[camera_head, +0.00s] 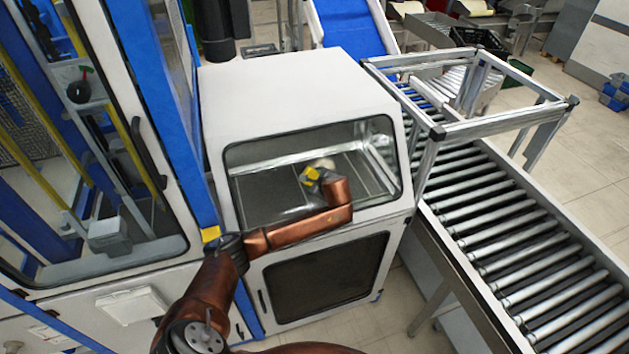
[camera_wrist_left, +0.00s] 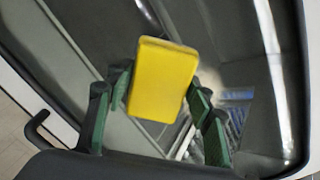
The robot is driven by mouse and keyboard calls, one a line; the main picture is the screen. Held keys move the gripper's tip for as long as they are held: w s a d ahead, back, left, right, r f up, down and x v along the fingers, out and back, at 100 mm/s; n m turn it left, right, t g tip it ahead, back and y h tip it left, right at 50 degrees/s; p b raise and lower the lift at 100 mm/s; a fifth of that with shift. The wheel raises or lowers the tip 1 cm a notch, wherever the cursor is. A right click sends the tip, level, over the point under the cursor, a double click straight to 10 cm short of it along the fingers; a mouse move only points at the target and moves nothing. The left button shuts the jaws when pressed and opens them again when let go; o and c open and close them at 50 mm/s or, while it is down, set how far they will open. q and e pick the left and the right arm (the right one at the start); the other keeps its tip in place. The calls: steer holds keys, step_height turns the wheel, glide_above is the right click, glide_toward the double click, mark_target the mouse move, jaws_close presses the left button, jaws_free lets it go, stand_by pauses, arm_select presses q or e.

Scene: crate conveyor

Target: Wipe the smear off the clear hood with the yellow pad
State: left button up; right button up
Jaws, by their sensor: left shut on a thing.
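The clear hood (camera_head: 262,182) is the sloped, dark-framed window on the front of a white cabinet. It fills most of the left wrist view (camera_wrist_left: 75,75). My left gripper (camera_head: 314,179) is in front of the hood's middle, shut on the yellow pad (camera_head: 312,173). In the left wrist view the pad (camera_wrist_left: 160,80) sits tilted between the green fingers. I cannot tell whether it touches the hood. A pale patch (camera_head: 323,163) shows just beyond the pad; I cannot tell whether it is the smear or a reflection. My right gripper is out of view.
The white cabinet (camera_head: 290,85) has a dark lower door (camera_head: 325,280). A roller conveyor (camera_head: 520,240) with a metal frame (camera_head: 465,130) stands close on the right. A blue-framed machine with a glazed door and black handle (camera_head: 148,155) stands close on the left.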

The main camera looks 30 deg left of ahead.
arm_select(q)
steer(key=shift+w+a+f, duration=0.2)
steer(key=shift+a+f, duration=0.05)
steer(key=shift+w+a+f, duration=0.15)
steer(key=shift+w, duration=0.05)
stand_by(0.3)
